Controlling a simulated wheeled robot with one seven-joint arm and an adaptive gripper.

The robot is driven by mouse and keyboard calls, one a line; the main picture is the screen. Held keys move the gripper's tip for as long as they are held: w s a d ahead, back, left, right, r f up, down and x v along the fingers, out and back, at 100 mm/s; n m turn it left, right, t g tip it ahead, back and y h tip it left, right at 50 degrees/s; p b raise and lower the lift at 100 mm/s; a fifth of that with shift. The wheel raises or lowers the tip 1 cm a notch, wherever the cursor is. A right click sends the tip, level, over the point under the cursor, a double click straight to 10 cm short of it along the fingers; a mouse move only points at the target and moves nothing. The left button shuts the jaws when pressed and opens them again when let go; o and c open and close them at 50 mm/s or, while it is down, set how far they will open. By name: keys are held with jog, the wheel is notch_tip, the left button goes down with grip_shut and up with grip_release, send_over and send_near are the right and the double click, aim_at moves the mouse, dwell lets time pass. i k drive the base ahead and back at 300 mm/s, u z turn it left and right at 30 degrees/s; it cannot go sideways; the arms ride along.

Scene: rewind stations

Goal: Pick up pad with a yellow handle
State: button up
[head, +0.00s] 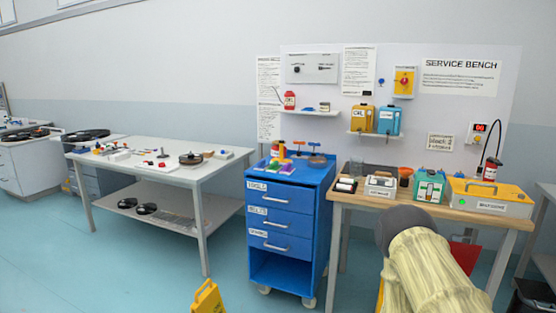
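I cannot make out for sure which thing is the pad with a yellow handle. Small coloured items (283,158), with some yellow, red, green and purple among them, sit on top of the blue drawer cart (320,178). Other small items, too small to tell apart, lie on the white table (210,175). My arm, in a cream sleeve with a dark grey joint, rises at the lower right in front of the wooden bench. My gripper does not show.
The wooden bench (340,198) at the right holds a green canister (429,187), a yellow-topped case (490,197) and other items. A yellow floor sign (207,299) stands in front of the cart. Open blue floor (130,265) lies at the lower left.

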aim_at(281, 161)
jog(key=u, duration=0.05)
jog(key=k, duration=0.45)
jog(key=z, duration=1.05)
jog(key=i, duration=2.55)
jog(key=u, duration=1.4)
jog(key=i, duration=0.55)
jog(key=u, duration=0.6)
